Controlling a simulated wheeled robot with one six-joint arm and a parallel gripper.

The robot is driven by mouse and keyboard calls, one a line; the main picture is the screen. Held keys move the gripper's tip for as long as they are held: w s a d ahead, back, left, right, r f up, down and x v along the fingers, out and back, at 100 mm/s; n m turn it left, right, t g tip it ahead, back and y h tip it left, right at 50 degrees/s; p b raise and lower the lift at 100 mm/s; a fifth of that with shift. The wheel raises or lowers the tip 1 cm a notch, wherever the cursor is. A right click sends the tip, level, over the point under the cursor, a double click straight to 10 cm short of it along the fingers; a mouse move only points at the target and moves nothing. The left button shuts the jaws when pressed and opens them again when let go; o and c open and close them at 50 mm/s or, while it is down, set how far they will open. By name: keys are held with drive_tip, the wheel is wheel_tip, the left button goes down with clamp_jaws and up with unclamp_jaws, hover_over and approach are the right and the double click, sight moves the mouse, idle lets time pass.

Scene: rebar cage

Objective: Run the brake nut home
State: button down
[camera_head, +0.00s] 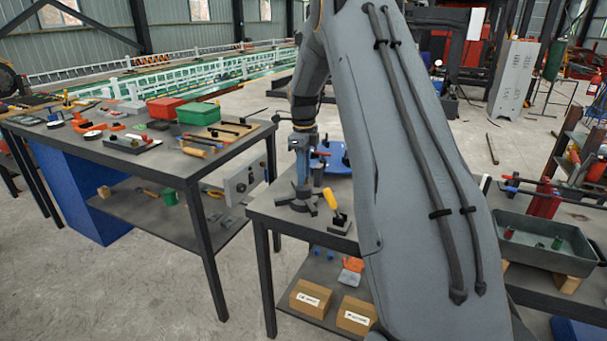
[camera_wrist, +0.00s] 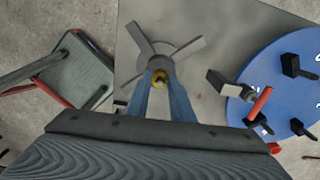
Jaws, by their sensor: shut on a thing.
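The brake nut looks to be the small brass-coloured piece (camera_wrist: 159,77) at the tips of my gripper (camera_wrist: 160,85) in the wrist view. My blue-grey fingers are closed around it. It sits over the middle of a grey round hub with several flat arms (camera_wrist: 165,48). In the head view the same grey armed base (camera_head: 299,203) stands on the near table, and my gripper (camera_head: 302,165) points straight down above it. The nut itself is too small to make out there, and any thread under it is hidden by my fingers.
A blue disc (camera_wrist: 292,75) with black fittings lies right of the hub in the wrist view. A yellow-handled lever (camera_head: 331,199) stands beside the base. A grey-green bin (camera_head: 530,240) stands at right.

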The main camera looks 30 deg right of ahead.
drive_tip(key=shift+r+m, duration=0.1)
drive_tip(key=shift+m, duration=0.3)
drive_tip(key=shift+w, duration=0.1)
drive_tip(key=c, duration=1.5)
unclamp_jaws()
drive_tip(key=shift+c, duration=0.2)
wheel_tip(320, 180, up, 8)
drive_tip(key=shift+f+b, duration=0.1)
drive_tip(key=shift+b, duration=0.75)
